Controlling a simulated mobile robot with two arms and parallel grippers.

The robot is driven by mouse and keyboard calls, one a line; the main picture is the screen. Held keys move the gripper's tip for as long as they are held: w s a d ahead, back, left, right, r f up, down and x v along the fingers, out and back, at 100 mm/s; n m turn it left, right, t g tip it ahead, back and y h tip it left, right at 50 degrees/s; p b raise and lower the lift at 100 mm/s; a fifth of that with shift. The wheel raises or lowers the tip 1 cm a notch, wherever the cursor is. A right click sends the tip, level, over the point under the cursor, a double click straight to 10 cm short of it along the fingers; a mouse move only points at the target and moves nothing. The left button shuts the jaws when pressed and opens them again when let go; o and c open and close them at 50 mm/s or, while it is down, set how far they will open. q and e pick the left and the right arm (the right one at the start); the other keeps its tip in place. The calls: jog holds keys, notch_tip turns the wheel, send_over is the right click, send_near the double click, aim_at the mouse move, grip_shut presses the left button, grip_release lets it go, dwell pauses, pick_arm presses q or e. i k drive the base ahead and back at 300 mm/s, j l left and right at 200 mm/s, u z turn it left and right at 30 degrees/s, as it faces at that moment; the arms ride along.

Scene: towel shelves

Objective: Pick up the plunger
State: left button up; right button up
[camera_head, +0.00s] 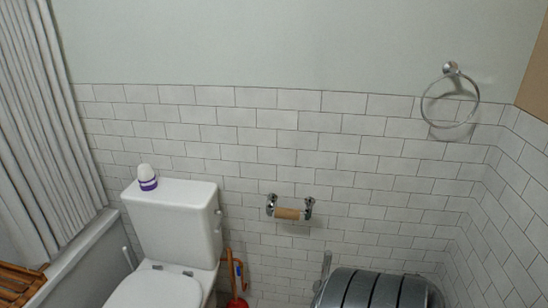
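The plunger (231,272) stands low against the tiled wall, just right of the toilet. Its thin orange-brown handle points up, and part of a red cup (237,303) shows at the bottom edge of the picture. The rest of the cup is cut off by the frame. A second orange, hook-like piece shows beside the handle, and I cannot tell whether it belongs to the plunger. Neither of my grippers is in view.
The toilet (178,226) stands left of the plunger, with a white and purple bottle (147,178) on its tank. A grey ribbed rounded object (375,289) stands to the right. A roll holder (290,211) and towel ring (450,100) are on the wall.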

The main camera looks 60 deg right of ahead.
aim_at(235, 303)
jog(key=z, duration=1.55)
